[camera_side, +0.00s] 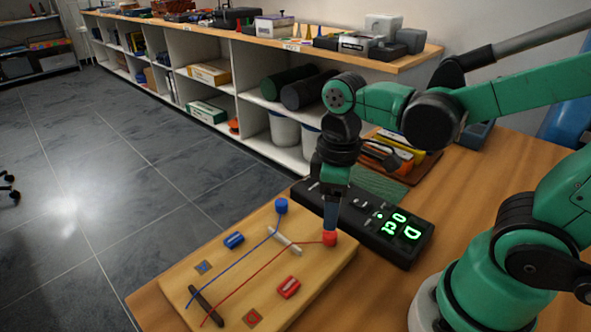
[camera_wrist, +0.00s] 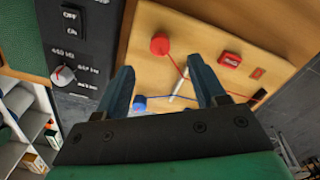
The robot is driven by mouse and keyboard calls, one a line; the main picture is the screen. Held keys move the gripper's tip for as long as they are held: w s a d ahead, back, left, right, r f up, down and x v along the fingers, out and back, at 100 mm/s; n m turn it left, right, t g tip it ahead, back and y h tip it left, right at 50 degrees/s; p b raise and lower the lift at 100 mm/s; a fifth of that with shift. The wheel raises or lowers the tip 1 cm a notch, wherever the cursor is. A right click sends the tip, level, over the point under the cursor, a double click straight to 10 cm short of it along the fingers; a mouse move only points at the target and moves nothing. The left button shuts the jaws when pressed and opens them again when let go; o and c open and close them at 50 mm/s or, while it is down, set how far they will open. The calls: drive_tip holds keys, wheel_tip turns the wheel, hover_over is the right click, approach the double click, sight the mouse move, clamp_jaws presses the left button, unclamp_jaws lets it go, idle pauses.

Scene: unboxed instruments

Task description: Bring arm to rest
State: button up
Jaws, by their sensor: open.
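My gripper (camera_side: 331,218) points down over the right edge of a wooden board (camera_side: 185,282); its dark blue fingers are open in the wrist view (camera_wrist: 161,66). A red knob (camera_side: 330,239) sits just below the fingertips in the side view. In the wrist view the red knob (camera_wrist: 159,44) shows beyond the fingertips, between their lines. I cannot tell whether the fingers touch it. A blue knob (camera_side: 281,206) stands at the board's far edge; it also shows in the wrist view (camera_wrist: 139,103). A blue and a red string run from the knobs to a dark bar (camera_side: 207,306).
A black instrument (camera_side: 408,248) with glowing green characters lies right behind the board. A blue block (camera_side: 234,240), a red block (camera_side: 289,287) and a white bar (camera_side: 285,240) are on the board. A brown tray (camera_side: 425,170) with colored items lies farther back. Shelves stand behind the table.

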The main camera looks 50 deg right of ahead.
drive_tip(key=w+r+m+t, duration=0.1)
drive_tip(key=m+t, duration=0.1)
drive_tip(key=w+d+r+m+t, duration=0.1)
drive_tip(key=m+t, duration=0.1)
drive_tip(key=w+r+m+t, duration=0.1)
drive_tip(key=r+t, duration=0.1)
drive_tip(key=t, duration=0.1)
drive_tip(key=shift+w+d+m, duration=0.2)
drive_tip(key=shift+d+m, duration=0.05)
drive_tip(key=shift+m, duration=0.15)
